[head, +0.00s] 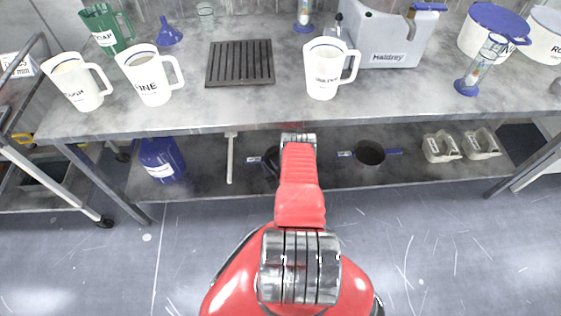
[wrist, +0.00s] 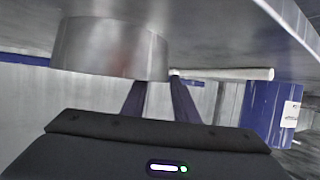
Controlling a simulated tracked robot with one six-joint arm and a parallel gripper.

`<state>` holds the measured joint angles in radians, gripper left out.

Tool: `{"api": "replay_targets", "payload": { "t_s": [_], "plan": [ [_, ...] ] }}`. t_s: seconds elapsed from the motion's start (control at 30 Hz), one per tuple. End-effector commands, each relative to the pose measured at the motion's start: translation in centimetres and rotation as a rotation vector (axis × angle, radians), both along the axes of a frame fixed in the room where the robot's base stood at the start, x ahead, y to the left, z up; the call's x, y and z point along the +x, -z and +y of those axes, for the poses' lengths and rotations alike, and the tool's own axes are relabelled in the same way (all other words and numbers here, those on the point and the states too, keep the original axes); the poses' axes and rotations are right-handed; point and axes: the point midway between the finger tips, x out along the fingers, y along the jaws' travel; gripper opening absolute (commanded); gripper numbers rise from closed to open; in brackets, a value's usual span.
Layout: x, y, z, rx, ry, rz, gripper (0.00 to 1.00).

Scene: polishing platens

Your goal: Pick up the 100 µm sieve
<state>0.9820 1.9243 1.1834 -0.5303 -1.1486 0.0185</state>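Two dark round sieves with blue tabs are on the lower shelf in the head view. One sieve (head: 271,162) is partly hidden behind my red arm, and the other sieve (head: 369,153) is to the arm's right. I cannot read a mesh size on either. In the wrist view a metal sieve wall (wrist: 110,48) fills the upper left, with a blue tab at its left. My gripper (wrist: 158,85) shows two dark fingers apart, with a gap between them. The fingertips are close by the sieve's right part; contact is unclear. The head view hides my gripper behind the arm.
A white rod (head: 231,157) and a blue container (head: 162,160) are left on the shelf; the container also shows in the wrist view (wrist: 262,110). Two pale holders (head: 440,147) are at the right. The bench top (head: 240,105) overhangs the shelf. White jugs stand on it.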

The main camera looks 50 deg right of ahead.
Motion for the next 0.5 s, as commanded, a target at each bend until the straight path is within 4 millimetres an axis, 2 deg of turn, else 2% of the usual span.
{"api": "replay_targets", "payload": {
  "t_s": [0.07,0.37,0.5],
  "plan": [
    [0.0,-0.01,-0.01,0.0,0.0,0.0,0.21],
    [0.0,-0.01,0.0,0.0,0.0,0.0,0.0],
    [0.0,0.0,0.0,0.0,0.0,0.0,0.0]
  ]
}}
